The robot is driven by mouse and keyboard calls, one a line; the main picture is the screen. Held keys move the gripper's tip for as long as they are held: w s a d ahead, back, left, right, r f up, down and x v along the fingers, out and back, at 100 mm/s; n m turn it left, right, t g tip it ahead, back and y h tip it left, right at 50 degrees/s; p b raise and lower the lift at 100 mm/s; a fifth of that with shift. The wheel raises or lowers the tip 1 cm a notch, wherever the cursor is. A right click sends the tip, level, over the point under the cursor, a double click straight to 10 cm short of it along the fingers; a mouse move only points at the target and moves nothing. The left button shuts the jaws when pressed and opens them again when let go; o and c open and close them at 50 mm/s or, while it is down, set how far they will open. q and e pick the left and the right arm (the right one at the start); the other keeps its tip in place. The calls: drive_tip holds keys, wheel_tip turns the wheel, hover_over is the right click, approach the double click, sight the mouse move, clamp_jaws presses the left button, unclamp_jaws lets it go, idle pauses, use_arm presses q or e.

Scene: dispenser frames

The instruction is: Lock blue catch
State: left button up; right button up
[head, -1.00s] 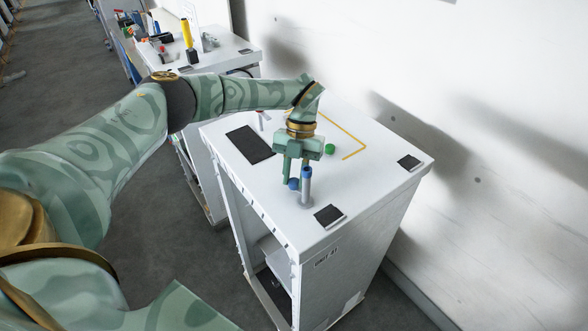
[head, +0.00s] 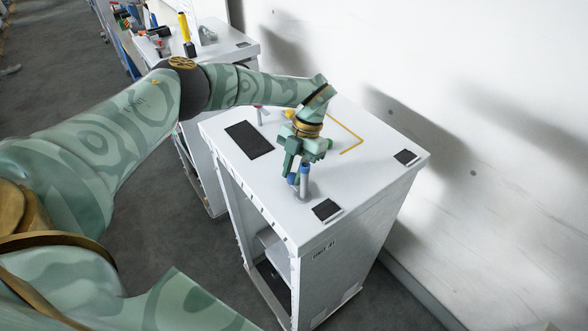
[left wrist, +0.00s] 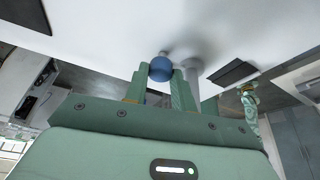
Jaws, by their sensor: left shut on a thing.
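The blue catch stands on the white cabinet top (head: 375,165), near its front edge. Its blue round knob (head: 292,180) sits just left of a grey post with a blue top (head: 305,182). My left gripper (head: 294,172) reaches down from above and is shut on the blue knob. In the left wrist view the knob (left wrist: 161,68) is between the two fingers, and the grey post (left wrist: 193,71) stands right beside the right finger. The fingers partly hide the knob in the head view. My right gripper is not in view.
A dark panel (head: 249,139) and two small black pads (head: 326,210) (head: 406,157) lie on the cabinet top. A wall (head: 470,90) bounds the right side. A second cabinet with tools stands behind.

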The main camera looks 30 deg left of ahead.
use_arm(q)
drive_tip(key=shift+w, duration=0.1)
drive_tip(key=o, duration=1)
